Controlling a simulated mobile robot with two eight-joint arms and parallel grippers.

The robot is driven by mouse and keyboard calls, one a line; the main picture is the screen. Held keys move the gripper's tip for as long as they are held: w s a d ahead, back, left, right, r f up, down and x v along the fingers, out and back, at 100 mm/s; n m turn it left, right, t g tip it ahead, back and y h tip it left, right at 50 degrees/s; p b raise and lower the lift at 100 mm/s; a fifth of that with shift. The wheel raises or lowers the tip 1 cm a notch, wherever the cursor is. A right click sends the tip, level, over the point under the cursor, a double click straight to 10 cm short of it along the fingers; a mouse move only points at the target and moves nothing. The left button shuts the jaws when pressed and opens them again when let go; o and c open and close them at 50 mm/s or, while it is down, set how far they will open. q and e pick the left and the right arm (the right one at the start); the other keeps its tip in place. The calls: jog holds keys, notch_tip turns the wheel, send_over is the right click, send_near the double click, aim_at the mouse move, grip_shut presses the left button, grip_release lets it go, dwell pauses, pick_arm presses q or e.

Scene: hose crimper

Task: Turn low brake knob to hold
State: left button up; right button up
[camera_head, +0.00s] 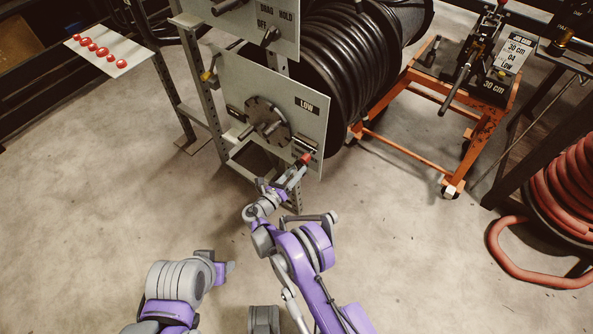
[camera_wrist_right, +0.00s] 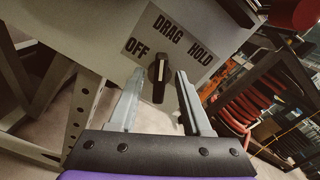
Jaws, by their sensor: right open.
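The low brake knob (camera_wrist_right: 158,78) is black, with a white mark near its upper end, on a light panel. Its label plate (camera_wrist_right: 172,38) reads OFF at left, DRAG at top and HOLD at right. The mark points up, roughly toward DRAG. My right gripper (camera_wrist_right: 158,98) is open, with one finger on each side of the knob; I cannot tell whether they touch it. In the head view my right gripper (camera_head: 294,174) is at the lower right corner of the LOW panel (camera_head: 305,118), where the knob is hidden or too small to make out.
An upper panel (camera_head: 282,45) has its own DRAG, HOLD and OFF knob. A black hose reel (camera_head: 335,60) stands behind the panels. An orange cart (camera_head: 405,125) and a red hose coil (camera_head: 565,190) are to the right. The floor in front is clear.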

jog(key=shift+w+d, duration=0.2)
jog(key=shift+w, duration=0.05)
grip_shut()
